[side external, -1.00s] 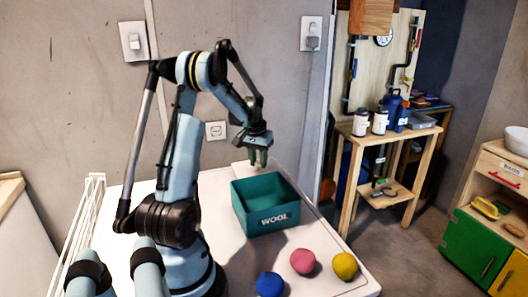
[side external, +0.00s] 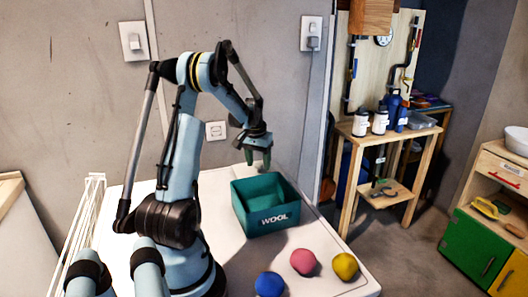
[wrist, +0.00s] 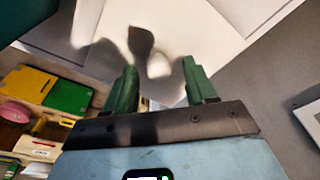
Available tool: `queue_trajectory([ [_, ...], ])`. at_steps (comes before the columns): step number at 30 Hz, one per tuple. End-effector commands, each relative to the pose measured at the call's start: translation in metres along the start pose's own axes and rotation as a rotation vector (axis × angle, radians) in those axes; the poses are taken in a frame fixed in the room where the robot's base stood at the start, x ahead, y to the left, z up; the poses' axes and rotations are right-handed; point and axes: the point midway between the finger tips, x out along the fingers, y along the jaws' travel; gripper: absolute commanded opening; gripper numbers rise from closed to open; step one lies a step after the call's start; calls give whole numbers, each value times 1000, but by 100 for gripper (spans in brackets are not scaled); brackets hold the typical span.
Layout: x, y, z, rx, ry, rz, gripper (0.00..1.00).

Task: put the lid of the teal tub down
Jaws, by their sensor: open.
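The teal tub (side external: 265,220), marked WOOL, stands on the white table with its top open and no lid on it. Its teal side also shows at the top left of the wrist view (wrist: 35,15). My gripper (side external: 258,160) is above the table just behind the tub, with its green fingers apart and nothing between them in the wrist view (wrist: 160,85).
A blue ball (side external: 269,284), a pink ball (side external: 303,262) and a yellow ball (side external: 345,266) lie in front of the tub. A white wire rack (side external: 85,225) is at the left. A wooden workbench (side external: 385,140) with bottles stands beyond the table, at the right.

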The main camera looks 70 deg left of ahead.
Motion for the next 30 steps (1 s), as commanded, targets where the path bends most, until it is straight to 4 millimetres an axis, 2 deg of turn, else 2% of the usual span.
queue_trajectory([
  [5,-22,0,0,0,0,0,56],
  [15,-89,0,0,0,0,0,56],
  [19,-106,0,0,0,0,0,56],
  [24,-118,1,0,2,1,0,56],
  [27,-124,14,2,24,13,2,56],
  [29,-128,31,6,55,29,5,56],
  [30,-132,47,11,83,44,7,56],
])
